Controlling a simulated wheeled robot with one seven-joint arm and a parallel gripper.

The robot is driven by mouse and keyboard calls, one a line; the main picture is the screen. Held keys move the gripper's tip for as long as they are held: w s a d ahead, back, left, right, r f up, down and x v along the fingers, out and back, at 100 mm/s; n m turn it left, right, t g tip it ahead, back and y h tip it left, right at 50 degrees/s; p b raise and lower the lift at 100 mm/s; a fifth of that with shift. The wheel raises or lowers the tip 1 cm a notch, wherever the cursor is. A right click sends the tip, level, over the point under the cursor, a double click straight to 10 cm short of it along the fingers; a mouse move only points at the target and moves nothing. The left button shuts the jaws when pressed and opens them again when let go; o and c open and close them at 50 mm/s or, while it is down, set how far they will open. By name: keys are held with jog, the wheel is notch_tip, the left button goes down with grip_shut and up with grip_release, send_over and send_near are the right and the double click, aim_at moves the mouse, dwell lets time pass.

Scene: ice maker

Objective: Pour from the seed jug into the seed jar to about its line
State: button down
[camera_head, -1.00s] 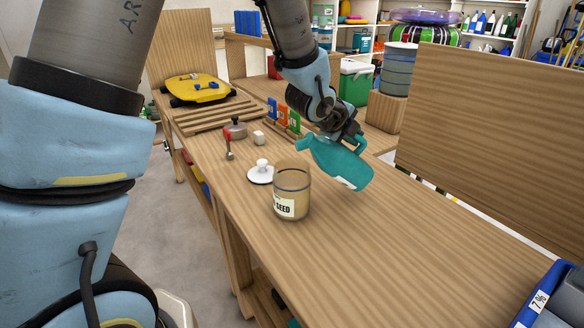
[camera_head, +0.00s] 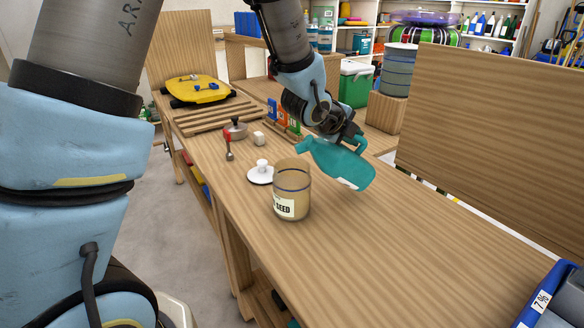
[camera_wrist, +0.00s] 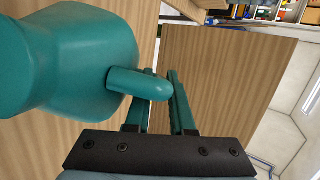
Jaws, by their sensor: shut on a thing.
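The teal seed jug (camera_head: 342,163) is held tilted above the bench, its spout pointing left toward the space over the seed jar. My gripper (camera_head: 352,136) is shut on the jug's handle; in the wrist view the fingers (camera_wrist: 160,100) are beside the handle (camera_wrist: 140,84) and the jug body (camera_wrist: 80,62) fills the left. The glass seed jar (camera_head: 291,190) stands upright and open on the bench, with a dark line around it and a SEED label. Tan content shows inside it, but its exact level is unclear. No falling stream is visible.
A white lid (camera_head: 261,173) lies on the bench just left of the jar. A small pot (camera_head: 236,129), a red-handled spoon (camera_head: 229,146) and a white cube (camera_head: 259,138) are farther back. A blue bin (camera_head: 548,297) is at the lower right. The bench right of the jar is clear.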

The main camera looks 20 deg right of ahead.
dwell(0.9)
jog(key=shift+a+r+n+h+b, duration=0.35)
jog(key=shift+r+h+b, duration=0.3)
jog(key=shift+h, duration=0.35)
dwell(2.0)
jog(key=shift+a+r+h, duration=0.25)
jog(key=shift+r+h, duration=0.2)
jog(key=shift+r, duration=0.1)
jog(key=shift+a+r+h, duration=0.25)
jog(key=shift+r+h, duration=0.2)
jog(key=shift+r, duration=0.05)
dwell(2.0)
